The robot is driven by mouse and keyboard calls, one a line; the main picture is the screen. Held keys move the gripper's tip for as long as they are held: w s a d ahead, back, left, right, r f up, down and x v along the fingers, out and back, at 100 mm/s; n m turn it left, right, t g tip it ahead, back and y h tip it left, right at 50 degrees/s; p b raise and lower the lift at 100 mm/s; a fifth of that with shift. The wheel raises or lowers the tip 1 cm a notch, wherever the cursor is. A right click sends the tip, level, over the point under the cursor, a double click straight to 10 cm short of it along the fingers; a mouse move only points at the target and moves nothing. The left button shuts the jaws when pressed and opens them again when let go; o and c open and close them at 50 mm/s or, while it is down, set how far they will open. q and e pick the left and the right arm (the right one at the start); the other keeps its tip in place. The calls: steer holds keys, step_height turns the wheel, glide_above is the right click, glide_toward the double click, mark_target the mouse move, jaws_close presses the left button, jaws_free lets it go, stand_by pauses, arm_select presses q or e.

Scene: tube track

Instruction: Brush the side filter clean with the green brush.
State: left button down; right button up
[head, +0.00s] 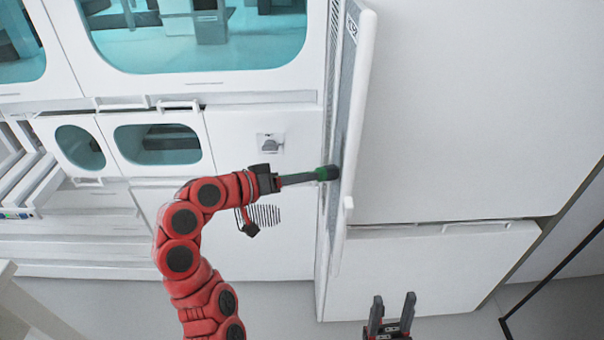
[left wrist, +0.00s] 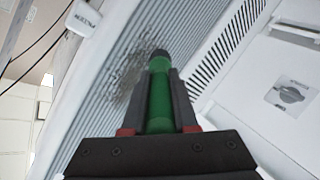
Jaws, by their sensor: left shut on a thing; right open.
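My left gripper (head: 279,182) is shut on the green brush (head: 327,173), which points right with its dark tip at the opened side panel. In the left wrist view the green brush (left wrist: 160,105) sits between the two fingers, its dark tip over the side filter (left wrist: 115,70), a ribbed grey surface. A dark speckled dirt patch (left wrist: 128,75) shows on the ribs around and left of the tip. I cannot tell whether the tip touches the ribs. In the head view the filter (head: 347,85) shows as a narrow strip. My right gripper (head: 391,312) is open and empty at the bottom.
The white panel door (head: 364,90) stands out from the white machine (head: 240,140), edge towards me. Teal windows (head: 200,40) are at upper left. A white cabinet front (head: 460,110) fills the right side. Grey floor (head: 470,325) lies below, with a dark rod at right.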

arm_select(q)
steer(key=s+f+b, duration=0.2)
steer(key=f, duration=0.1)
steer(key=shift+s+f, duration=0.1)
steer(key=shift+f, duration=0.15)
stand_by(0.5)
steer(key=shift+r, duration=0.15)
step_height(320, 180, up, 4)
steer(key=shift+f+p, duration=0.25)
steer(key=shift+p, duration=0.6)
step_height(320, 180, down, 4)
steer(key=b, duration=0.2)
steer(key=shift+r+b, duration=0.1)
steer(key=shift+b, duration=0.25)
stand_by(0.4)
